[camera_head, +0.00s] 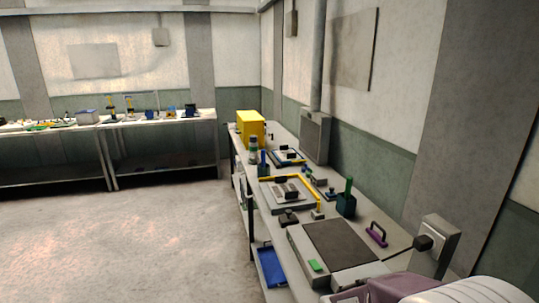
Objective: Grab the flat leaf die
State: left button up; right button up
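I cannot pick out the flat leaf die for certain at this size. Several small tools lie on the long workbench (279,235) along the right wall. Among them are a purple-handled tool (377,235), a dark block with an upright green handle (346,201), a small dark block (288,218) and a yellow-topped piece (317,212). Neither of my grippers is in view.
A grey-framed dark plate (340,243) with a small green piece (315,265) fills the near bench. A yellow box (251,127) stands at its far end. A blue tray (271,268) sits below. Another bench (160,120) stands behind. The floor (120,240) left is clear.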

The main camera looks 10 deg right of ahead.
aim_at(285, 154)
jog(key=i+u, duration=0.4)
jog(key=i, duration=2.05)
jog(key=i+j+z, duration=0.15)
jog(key=i+z, duration=0.2)
jog(key=i, duration=0.2)
jog(key=i+j+z, duration=0.3)
jog(key=i, duration=0.2)
jog(key=i+j+z, duration=0.35)
jog(key=i, duration=0.15)
jog(key=i+j+z, duration=0.45)
jog(key=z, duration=0.3)
jog(key=i+j+z, duration=0.15)
jog(key=j+z, duration=0.2)
jog(key=i+j+z, duration=0.1)
jog(key=j+z, duration=1)
jog(key=j, duration=0.2)
jog(key=i+j, duration=0.2)
jog(key=i+j+z, duration=0.1)
jog(key=i+j, duration=0.15)
jog(key=j, duration=0.15)
